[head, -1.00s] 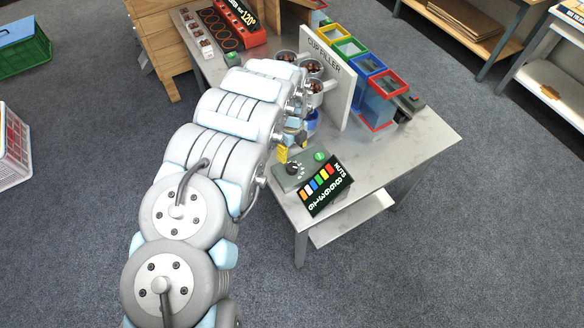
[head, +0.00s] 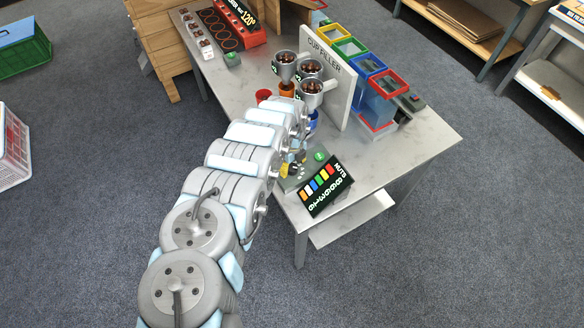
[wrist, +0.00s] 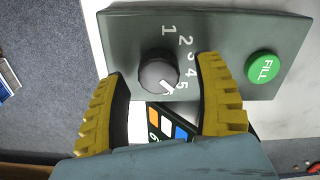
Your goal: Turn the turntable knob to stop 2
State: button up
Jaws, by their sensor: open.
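The dark round knob (wrist: 158,70) sits on a grey-green control panel (wrist: 130,30) in the wrist view. The panel carries a ring of numbers from 1 to 5, and the knob's white pointer (wrist: 168,88) points down and right, close to the 5. My gripper (wrist: 163,72) is open, with one yellow-and-black finger on each side of the knob; I see gaps between fingers and knob. In the head view my gripper (head: 291,163) is over the panel (head: 295,182) at the table corner, and the knob is mostly hidden there.
A green FILL button (wrist: 263,67) is beside the right finger. A tilted NUTS display (head: 325,186) with coloured bars stands by the panel's front. Metal hoppers (head: 310,88) and the white CUP FILLER board (head: 335,80) stand behind. The table's right part (head: 410,145) is clear.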

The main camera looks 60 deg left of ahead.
jog(key=shift+f, duration=0.7)
jog(key=shift+c, duration=0.2)
jog(key=c, duration=1.2)
